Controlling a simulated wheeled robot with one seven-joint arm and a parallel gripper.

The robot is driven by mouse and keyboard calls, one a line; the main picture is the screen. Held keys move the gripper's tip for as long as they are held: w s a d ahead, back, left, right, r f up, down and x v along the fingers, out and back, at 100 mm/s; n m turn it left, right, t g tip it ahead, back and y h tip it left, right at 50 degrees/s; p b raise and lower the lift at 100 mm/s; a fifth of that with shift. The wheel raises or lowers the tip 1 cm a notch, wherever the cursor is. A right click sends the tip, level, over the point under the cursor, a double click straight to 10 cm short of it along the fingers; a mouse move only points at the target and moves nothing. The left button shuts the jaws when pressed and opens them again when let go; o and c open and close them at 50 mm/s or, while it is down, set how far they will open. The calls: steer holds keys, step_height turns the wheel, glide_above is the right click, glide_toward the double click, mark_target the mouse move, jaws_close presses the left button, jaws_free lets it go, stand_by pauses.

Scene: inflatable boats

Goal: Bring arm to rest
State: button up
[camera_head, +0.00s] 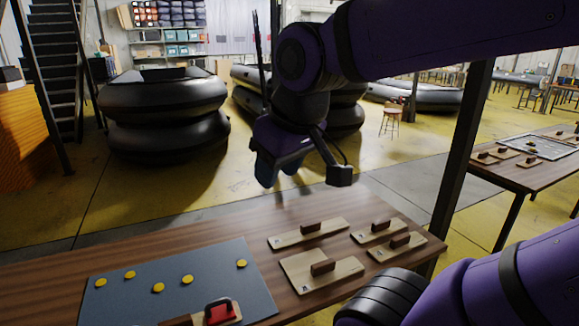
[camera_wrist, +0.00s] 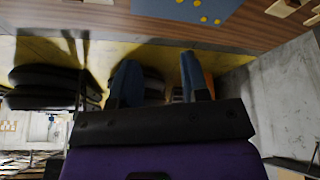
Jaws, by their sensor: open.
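My arm is raised over the far side of a wooden table (camera_head: 60,268), with my gripper (camera_head: 277,178) hanging beyond the table's back edge. In the wrist view my gripper (camera_wrist: 158,72) shows two blue fingers spread apart, with nothing between them. The gripper is above the table top and touches nothing that I can see. My arm's lower links cover the right front corner of the table.
A blue-grey mat (camera_head: 170,285) holds several yellow discs (camera_head: 187,280) and a red-topped piece (camera_head: 221,312). Several wooden boards with brown handles (camera_head: 318,277) lie to its right. A dark post (camera_head: 462,150) stands right of my gripper. Black inflatable boats (camera_head: 165,100) stand behind on open floor.

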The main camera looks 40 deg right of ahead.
steer(key=shift+s+d+r+m, duration=0.1)
steer(key=shift+s+r+m, duration=0.15)
steer(key=shift+s, duration=0.4)
steer(key=shift+s+d+r+m, duration=0.1)
steer(key=shift+s+m, duration=0.15)
steer(key=shift+s, duration=0.35)
stand_by(0.3)
